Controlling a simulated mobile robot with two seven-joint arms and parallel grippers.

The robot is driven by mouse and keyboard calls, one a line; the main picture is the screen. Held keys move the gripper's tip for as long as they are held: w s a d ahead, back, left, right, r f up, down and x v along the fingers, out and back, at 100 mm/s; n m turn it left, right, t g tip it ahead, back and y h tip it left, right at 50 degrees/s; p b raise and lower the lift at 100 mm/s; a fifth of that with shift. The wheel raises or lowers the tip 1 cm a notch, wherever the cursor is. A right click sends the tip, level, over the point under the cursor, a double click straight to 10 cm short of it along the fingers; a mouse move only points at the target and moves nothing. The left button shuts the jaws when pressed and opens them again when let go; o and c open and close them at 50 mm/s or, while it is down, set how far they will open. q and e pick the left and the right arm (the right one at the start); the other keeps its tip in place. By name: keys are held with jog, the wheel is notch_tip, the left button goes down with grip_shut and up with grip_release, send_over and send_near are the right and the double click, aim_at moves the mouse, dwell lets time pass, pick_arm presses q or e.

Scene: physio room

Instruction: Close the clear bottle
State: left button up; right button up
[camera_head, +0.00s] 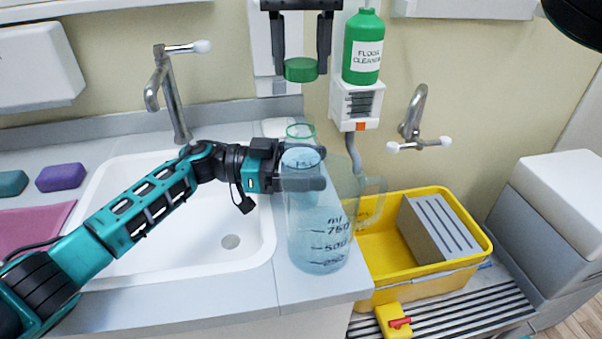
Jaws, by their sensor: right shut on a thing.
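The clear bottle (318,240) stands upright near the counter's front edge, with a green ring at its open top and dark "ml" marks showing on its lower part. My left gripper (308,170) reaches in from the left, with its fingers on either side of the bottle's upper part. The fingers look closed on it. My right gripper (301,60) comes down from the top, shut on a green cap (301,70). The cap is above the bottle's top, apart from it. A clear jug (374,198) with a handle is partly hidden behind the bottle.
A white sink (229,262) lies left of the bottle. A yellow tub (420,282) holding a grey block (437,228) is at the right. A green floor cleaner bottle (363,48) hangs on the wall near my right gripper. Taps (172,95) stand behind.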

pick_arm(q)
jog(key=c, duration=0.6)
pick_arm(e)
jog(key=shift+f, duration=2.5)
jog(key=shift+f, duration=0.1)
jog(key=shift+f, duration=0.8)
jog(key=shift+f, duration=0.55)
